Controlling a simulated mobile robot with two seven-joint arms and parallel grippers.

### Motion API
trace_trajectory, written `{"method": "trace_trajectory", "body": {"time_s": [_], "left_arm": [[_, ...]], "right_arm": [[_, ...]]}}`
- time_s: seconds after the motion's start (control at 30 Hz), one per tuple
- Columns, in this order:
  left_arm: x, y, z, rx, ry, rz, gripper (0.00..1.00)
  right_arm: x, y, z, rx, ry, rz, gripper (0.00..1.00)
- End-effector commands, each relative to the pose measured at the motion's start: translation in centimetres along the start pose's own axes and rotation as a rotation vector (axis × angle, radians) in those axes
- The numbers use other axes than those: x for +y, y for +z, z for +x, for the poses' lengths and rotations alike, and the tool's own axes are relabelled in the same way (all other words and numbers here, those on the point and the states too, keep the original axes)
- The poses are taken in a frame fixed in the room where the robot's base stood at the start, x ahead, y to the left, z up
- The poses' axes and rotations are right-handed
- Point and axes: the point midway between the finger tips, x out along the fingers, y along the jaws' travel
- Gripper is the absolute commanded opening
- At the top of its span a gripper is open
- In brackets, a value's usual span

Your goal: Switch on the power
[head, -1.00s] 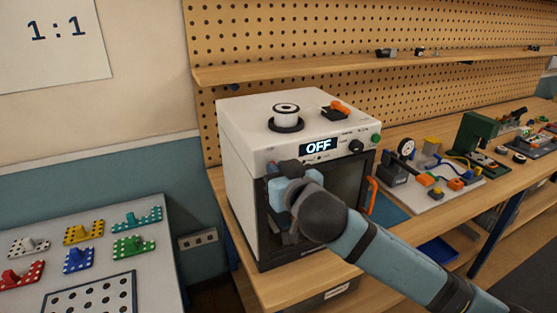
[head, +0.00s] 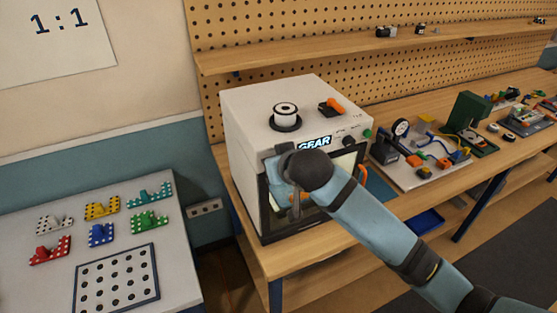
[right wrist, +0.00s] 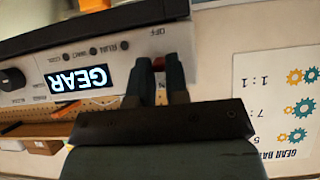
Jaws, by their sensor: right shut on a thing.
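The white box-shaped machine (head: 243,135) stands on the wooden bench, with a dark-framed window in its front. Its display (head: 314,142) reads GEAR; it shows upside down in the right wrist view (right wrist: 78,79). My right gripper (right wrist: 160,66) is at the left end of the machine's front panel, beside an OFF label. It is shut on the power switch, of which only a small reddish bit (right wrist: 159,63) shows between the fingers. In the head view my wrist hides the switch and fingertips. My left gripper is not in view.
A white spool (head: 285,115) and an orange-handled part (head: 332,105) sit on the machine's top. A black knob (head: 348,141) and green button (head: 367,134) are right of the display. A gauge board (head: 420,175) stands to the right, a grey table (head: 40,280) with colored parts to the left.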

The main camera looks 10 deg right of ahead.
Motion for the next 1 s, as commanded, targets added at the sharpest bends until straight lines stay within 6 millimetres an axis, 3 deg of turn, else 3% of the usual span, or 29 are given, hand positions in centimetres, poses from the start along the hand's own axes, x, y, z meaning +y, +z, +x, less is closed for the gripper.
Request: {"method": "trace_trajectory", "body": {"time_s": [0.43,0.47,0.57,0.87,1.0], "left_arm": [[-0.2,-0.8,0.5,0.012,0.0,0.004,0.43],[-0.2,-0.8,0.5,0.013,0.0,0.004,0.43],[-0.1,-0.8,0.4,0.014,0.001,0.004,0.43],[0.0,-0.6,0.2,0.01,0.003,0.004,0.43],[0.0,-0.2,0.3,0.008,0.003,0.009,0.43]], "right_arm": [[0.0,-0.1,0.0,-0.011,0.0,0.0,0.0],[0.0,-0.1,0.0,-0.011,0.0,0.0,0.17],[0.0,-0.1,0.0,-0.011,0.0,0.0,0.4],[0.0,-0.1,-0.1,-0.01,0.0,0.0,0.4],[0.0,0.0,-1.2,-0.009,-0.001,0.001,0.4]]}}
